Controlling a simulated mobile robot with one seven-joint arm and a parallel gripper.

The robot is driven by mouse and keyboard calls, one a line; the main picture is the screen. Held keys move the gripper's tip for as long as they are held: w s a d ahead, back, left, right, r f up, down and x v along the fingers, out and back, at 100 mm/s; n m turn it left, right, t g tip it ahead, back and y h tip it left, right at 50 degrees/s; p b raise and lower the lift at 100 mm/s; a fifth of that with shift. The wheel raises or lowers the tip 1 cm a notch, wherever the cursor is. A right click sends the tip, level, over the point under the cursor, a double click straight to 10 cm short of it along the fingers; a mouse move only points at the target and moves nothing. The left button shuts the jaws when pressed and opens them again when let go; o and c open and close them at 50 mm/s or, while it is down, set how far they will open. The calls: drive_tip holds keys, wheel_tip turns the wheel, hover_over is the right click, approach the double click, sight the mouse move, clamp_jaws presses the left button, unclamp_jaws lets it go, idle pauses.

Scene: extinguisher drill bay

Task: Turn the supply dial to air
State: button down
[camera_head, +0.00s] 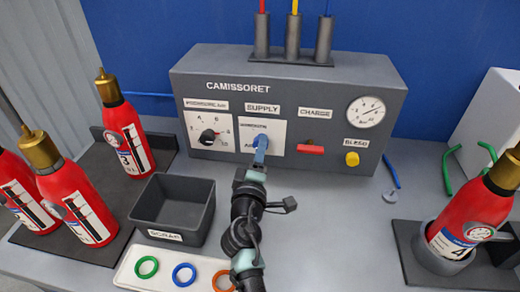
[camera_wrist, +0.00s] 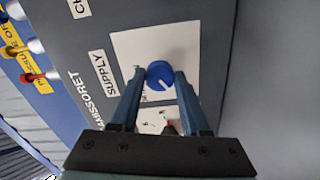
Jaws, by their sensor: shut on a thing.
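The blue supply dial (camera_wrist: 159,74) sits on a white plate (camera_head: 276,132) under the SUPPLY label of the grey CAMISSORET panel (camera_head: 290,78). My gripper (camera_wrist: 160,79) is shut on the dial, with one blue finger on each side of it. In the wrist view the dial's white mark points down and to the right, on the side away from the SUPPLY label. In the head view my gripper (camera_head: 261,142) covers most of the dial and part of the plate's lower lettering, which starts with A. The upper lettering is too small to read surely.
A black pressure knob (camera_head: 208,136) is left of the dial; a red charge lever (camera_head: 310,150) and yellow bleed knob (camera_head: 352,159) are right. A dark scrap bin (camera_head: 170,212), a ring tray (camera_head: 128,268) and red extinguishers (camera_head: 128,140) stand in front and left.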

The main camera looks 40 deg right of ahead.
drive_tip(key=shift+n, duration=1.5)
drive_tip(key=shift+c, duration=1.9)
unclamp_jaws()
drive_tip(key=shift+a+p, duration=0.1)
drive_tip(key=shift+p, duration=0.2)
drive_tip(key=v, duration=1.3)
drive_tip(key=shift+b, duration=0.3)
drive_tip(key=shift+r, duration=0.15)
